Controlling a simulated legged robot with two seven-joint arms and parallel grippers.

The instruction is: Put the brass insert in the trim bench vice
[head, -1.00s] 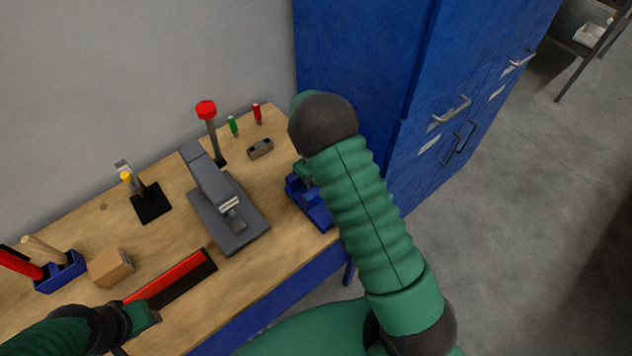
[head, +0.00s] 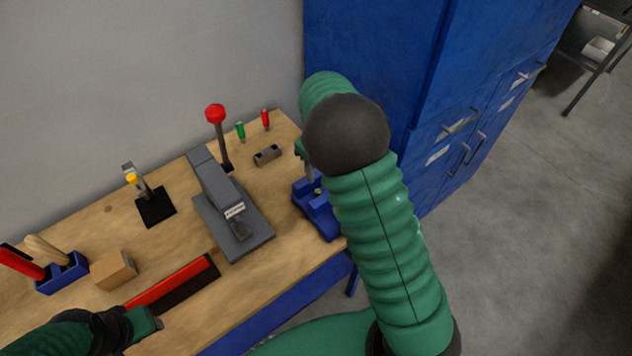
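A blue vice-like fixture (head: 314,216), which looks like the trim bench vice, sits at the right end of the wooden bench, partly covered by my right arm. My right gripper (head: 308,168) points down just above it. The forearm hides most of this gripper, so its fingers are unclear. A tiny pale, brassy spot (head: 318,189) shows between gripper and fixture; I cannot tell whether it is the brass insert or whether it is held. My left gripper (head: 148,322) is low over the bench's front left, beside a red and black strip; its opening is unclear.
A grey lever press (head: 238,230) with a red knob stands left of the fixture. A small grey block (head: 267,155), a black-based stand (head: 155,207), a wooden block (head: 114,269) and a blue tool holder (head: 62,273) share the bench. A blue cabinet (head: 365,65) stands close behind.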

